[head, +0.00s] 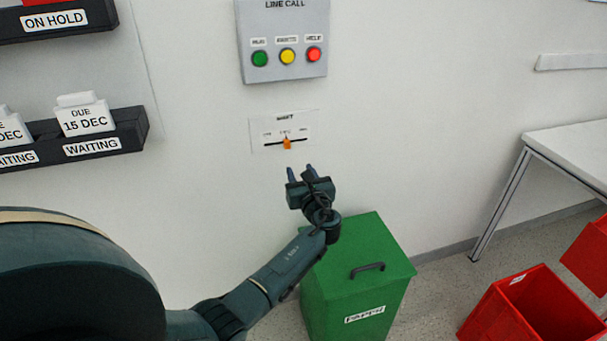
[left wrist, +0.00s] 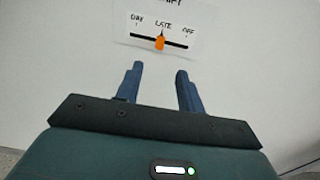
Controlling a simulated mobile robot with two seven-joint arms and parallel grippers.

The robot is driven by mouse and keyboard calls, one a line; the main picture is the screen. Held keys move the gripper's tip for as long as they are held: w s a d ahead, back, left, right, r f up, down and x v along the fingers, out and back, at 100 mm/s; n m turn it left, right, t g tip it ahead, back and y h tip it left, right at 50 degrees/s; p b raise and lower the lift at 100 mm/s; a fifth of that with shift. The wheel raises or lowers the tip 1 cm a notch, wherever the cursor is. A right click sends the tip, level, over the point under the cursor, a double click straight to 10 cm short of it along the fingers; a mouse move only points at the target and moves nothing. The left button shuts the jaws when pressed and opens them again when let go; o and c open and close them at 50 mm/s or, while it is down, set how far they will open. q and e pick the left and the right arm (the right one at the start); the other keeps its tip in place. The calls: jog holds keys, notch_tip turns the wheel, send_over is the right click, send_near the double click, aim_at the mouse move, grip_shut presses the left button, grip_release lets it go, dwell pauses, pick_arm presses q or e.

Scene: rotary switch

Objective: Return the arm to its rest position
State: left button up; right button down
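My left gripper (head: 300,172) is raised in front of the white wall, just below the shift switch panel (head: 265,137). Its two fingers are apart with nothing between them, as the left wrist view (left wrist: 157,82) also shows. The panel's orange pointer (head: 287,143) sits on a dark slot; in the left wrist view the pointer (left wrist: 160,42) stands under the LATE mark, between DAY and OFF. The fingertips are apart from the pointer in the picture. My left arm reaches up from the bottom of the head view. My right gripper is not in view.
A grey LINE CALL box (head: 283,75) with green, yellow and red buttons hangs above. A green lidded PAPER bin (head: 372,257) stands below my forearm. Dark card racks (head: 130,130) are on the left wall. A white table (head: 577,150) and red crates (head: 495,318) are at right.

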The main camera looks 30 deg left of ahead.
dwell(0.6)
pick_arm(q)
jog(key=s+d+f+n+h+p, duration=0.2)
jog(key=s+d+f+n+h, duration=0.7)
jog(key=s+f, duration=0.45)
jog(key=s+d+r+n+g+h+p, duration=0.1)
jog(key=s+d+r+n+h+p, duration=0.1)
jog(key=s+d+n+h, duration=0.6)
jog(key=s+d+r+n, duration=0.1)
jog(key=s+d+n, duration=0.5)
jog(key=s, duration=0.3)
jog(key=shift+s+d, duration=0.4)
jog(key=shift+d, duration=0.3)
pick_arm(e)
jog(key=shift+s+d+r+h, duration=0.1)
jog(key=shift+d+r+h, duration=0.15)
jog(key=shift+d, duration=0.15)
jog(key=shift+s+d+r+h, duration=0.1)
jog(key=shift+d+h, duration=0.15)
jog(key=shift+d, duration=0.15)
pick_arm(q)
jog(key=shift+f, duration=0.1)
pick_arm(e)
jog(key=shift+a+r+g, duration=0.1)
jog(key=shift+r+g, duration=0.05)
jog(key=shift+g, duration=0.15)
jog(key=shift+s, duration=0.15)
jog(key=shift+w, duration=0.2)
